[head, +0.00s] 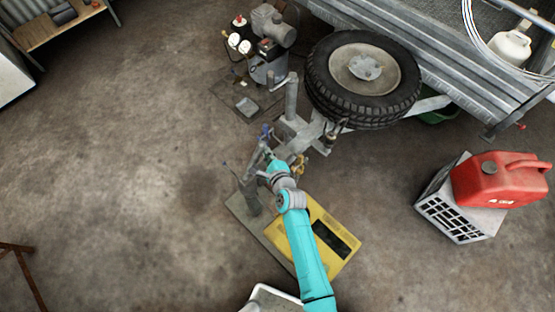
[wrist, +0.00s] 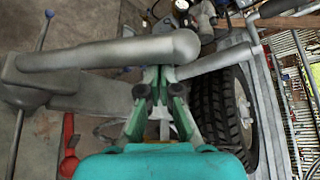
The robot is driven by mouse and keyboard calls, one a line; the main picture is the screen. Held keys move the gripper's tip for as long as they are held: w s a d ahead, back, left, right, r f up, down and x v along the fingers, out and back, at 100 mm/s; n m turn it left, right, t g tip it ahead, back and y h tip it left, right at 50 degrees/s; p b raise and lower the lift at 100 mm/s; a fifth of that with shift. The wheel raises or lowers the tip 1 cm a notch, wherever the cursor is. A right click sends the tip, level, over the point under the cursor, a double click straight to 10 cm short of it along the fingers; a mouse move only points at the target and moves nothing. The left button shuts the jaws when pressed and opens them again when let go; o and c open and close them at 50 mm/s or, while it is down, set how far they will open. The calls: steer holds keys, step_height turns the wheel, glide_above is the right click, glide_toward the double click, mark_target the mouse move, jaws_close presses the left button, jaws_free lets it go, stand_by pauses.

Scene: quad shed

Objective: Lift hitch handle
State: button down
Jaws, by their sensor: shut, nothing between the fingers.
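A thick grey round-ended bar (wrist: 110,52) crosses the upper left of the wrist view and joins a grey body at its left end. It appears to be part of the hitch; I cannot tell for sure whether it is the handle. My gripper (wrist: 158,74) is shut and empty, with its green fingertips just below the bar near its rounded right end. I cannot tell whether they touch. A thin rod with a blue tip (wrist: 48,15) stands at the left. In the head view my gripper (head: 267,152) is by the trailer's hitch end, and my arm partly hides that area.
A yellow box (head: 335,222) lies beneath my arm. A red lever (wrist: 69,140) shows lower left in the wrist view. The trailer wheel (head: 362,75), a compressor (head: 268,48) and a red fuel can (head: 498,178) on a crate (head: 455,215) stand around.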

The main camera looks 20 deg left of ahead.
steer(key=v, duration=1.2)
stand_by(0.3)
steer(key=s+d+n, duration=0.1)
steer(key=d, duration=0.2)
steer(key=s+d+t+h, duration=0.1)
steer(key=s+d, duration=0.1)
steer(key=d, duration=0.2)
steer(key=s+d+n+h, duration=0.1)
steer(key=s+d, duration=0.1)
steer(key=d, duration=0.1)
steer(key=shift+d+f+n+t, duration=0.25)
steer(key=shift+f+n+t, duration=0.05)
steer(key=shift+f, duration=0.05)
steer(key=s+d+r+n+t+h, duration=0.1)
steer(key=s+d+r+n+h, duration=0.25)
steer(key=s+d, duration=0.65)
steer(key=s+d+r+n+t+h, duration=0.1)
steer(key=s+d+r+n+h, duration=0.1)
steer(key=s+d+r+n, duration=0.3)
steer(key=s+d+r+n+t+h, duration=0.1)
steer(key=s+d+r+n, duration=0.4)
steer(key=s+r, duration=0.5)
steer(key=shift+d+r+n+h, duration=0.35)
steer(key=shift+d+r+h, duration=0.3)
steer(key=shift+r, duration=0.55)
